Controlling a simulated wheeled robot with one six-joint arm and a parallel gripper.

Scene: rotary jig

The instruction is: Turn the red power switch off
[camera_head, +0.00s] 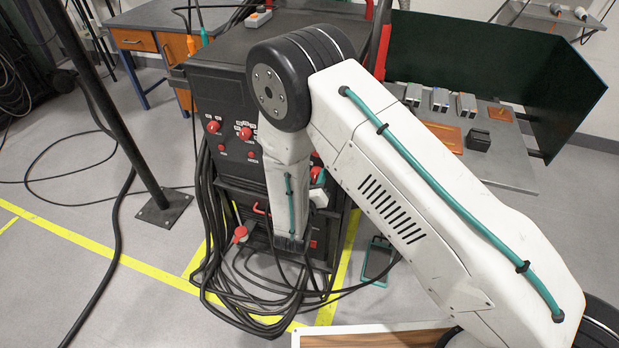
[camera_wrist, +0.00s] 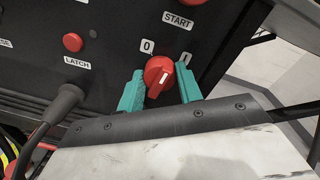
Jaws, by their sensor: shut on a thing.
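The red power switch (camera_wrist: 156,66) is a round knob on a black panel in the wrist view. It sits below the "0" label (camera_wrist: 148,46) and beside the "I" label (camera_wrist: 185,58). A white mark on the knob slants up to the right; I cannot tell exactly which label it points to. My gripper (camera_wrist: 160,71) has its two teal fingers on either side of the knob, shut on it. In the head view the red switch (camera_head: 316,173) shows only partly beside my arm, low on the black cabinet (camera_head: 205,90).
A red button (camera_wrist: 73,42) above a "LATCH" label and a thick black cable plug (camera_wrist: 62,103) are left of the switch. In the head view, black cables (camera_head: 235,305) lie heaped in front of the cabinet. A bench (camera_head: 510,172) with small parts stands at right.

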